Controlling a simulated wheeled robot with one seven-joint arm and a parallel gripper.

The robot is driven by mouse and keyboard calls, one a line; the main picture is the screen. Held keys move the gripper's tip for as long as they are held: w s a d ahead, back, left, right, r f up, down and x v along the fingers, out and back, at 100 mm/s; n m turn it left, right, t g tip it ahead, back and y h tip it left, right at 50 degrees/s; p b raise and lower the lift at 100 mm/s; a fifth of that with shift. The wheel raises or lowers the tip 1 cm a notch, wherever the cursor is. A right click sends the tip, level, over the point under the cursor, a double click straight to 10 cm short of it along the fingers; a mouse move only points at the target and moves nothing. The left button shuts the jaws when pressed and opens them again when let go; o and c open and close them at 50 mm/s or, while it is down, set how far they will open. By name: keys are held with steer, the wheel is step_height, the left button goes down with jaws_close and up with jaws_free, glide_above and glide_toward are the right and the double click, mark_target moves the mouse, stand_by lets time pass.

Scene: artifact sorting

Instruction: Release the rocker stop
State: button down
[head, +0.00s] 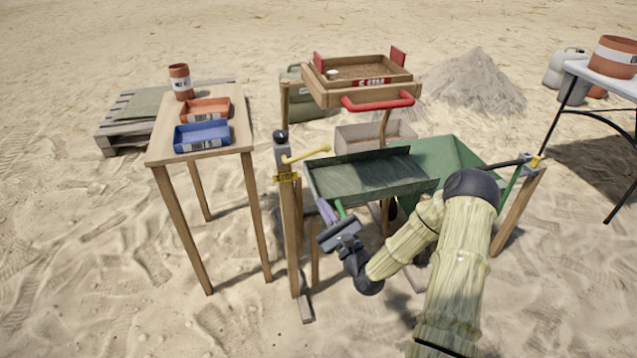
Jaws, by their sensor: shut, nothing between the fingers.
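A yellow lever (307,154) sticks out to the right from the top of a wooden post (290,225). A black knob (281,135) sits on top of the post, and a yellow label (287,178) that appears to read STOP is on its side. A wooden sieve tray (360,76) with a red front handle (378,102) stands above a green trough (370,178). My gripper (328,207) is shut and empty. It is in front of the trough's left end, below and right of the lever and apart from it. Its fingertips are small and partly unclear against the trough.
A wooden table (163,152) at left holds a blue tray (201,137), an orange tray (205,110) and an orange-white can (180,81). A second yellow fitting (536,161) is on the right post. A white table (606,78) stands far right. Sand in front is clear.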

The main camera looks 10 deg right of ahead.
steer(key=d+m+t+h, duration=0.1)
steer(key=s+d+f+m+t+b, duration=0.1)
steer(key=m, duration=0.1)
steer(key=d+f+m+t+h, duration=0.1)
steer(key=m, duration=0.1)
steer(key=shift+s+h+b, duration=0.2)
steer(key=shift+h+b, duration=0.1)
steer(key=shift+w+r, duration=0.1)
steer(key=r+b+x, duration=0.1)
steer(key=x, duration=0.5)
steer(key=s+r+b+x, duration=0.1)
steer(key=x, duration=0.5)
steer(key=shift+a+r, duration=0.25)
steer(key=shift+a, duration=0.2)
